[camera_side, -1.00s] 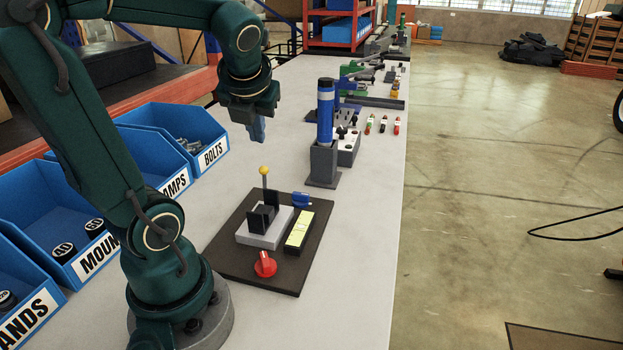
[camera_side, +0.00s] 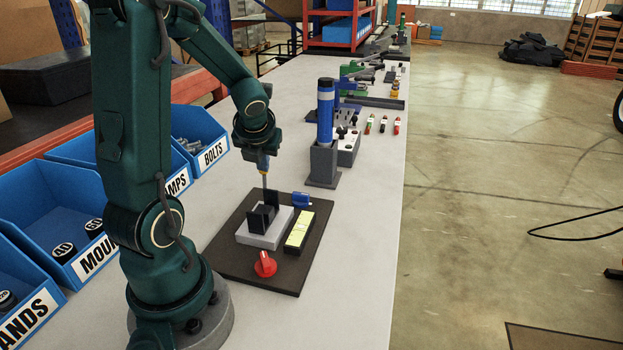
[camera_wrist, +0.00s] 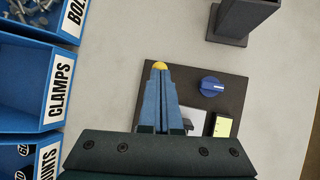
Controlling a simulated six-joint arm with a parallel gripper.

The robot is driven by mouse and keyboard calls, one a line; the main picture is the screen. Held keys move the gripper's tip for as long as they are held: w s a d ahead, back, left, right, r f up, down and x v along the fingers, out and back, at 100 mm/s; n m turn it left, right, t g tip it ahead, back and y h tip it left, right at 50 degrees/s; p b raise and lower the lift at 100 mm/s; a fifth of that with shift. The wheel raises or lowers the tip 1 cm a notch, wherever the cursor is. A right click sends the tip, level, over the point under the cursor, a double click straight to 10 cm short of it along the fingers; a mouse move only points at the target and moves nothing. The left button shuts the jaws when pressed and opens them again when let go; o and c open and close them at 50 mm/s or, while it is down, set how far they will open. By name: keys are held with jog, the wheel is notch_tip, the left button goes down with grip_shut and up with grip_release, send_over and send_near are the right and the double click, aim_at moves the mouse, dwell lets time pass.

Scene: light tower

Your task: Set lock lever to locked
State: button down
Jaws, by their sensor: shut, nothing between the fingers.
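The lock lever is a thin upright rod (camera_side: 265,182) with a yellow ball knob. It rises from a black bracket on a grey block (camera_side: 264,228). In the side view my gripper (camera_side: 263,170) is at the top of the lever and mostly covers the knob. In the wrist view the yellow knob (camera_wrist: 160,66) shows just past the tips of my blue fingers (camera_wrist: 160,78). The fingers are together with nothing between them. I cannot tell whether they touch the knob. The fingers hide most of the lever in the wrist view.
A dark base plate (camera_side: 230,259) carries the block, a red knob (camera_side: 265,264), a blue knob (camera_side: 301,200) and a yellow-green panel (camera_side: 299,231). A grey stand with a blue cylinder (camera_side: 325,115) is behind. Blue bins (camera_side: 60,220) line the left.

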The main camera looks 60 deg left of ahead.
dwell(0.3)
jog(key=shift+w+a+f, duration=0.35)
jog(key=shift+w+a, duration=0.2)
jog(key=shift+a, duration=0.15)
jog(key=shift+s+d+f, duration=0.15)
jog(key=shift+s+d, duration=0.05)
jog(key=shift+d, duration=0.05)
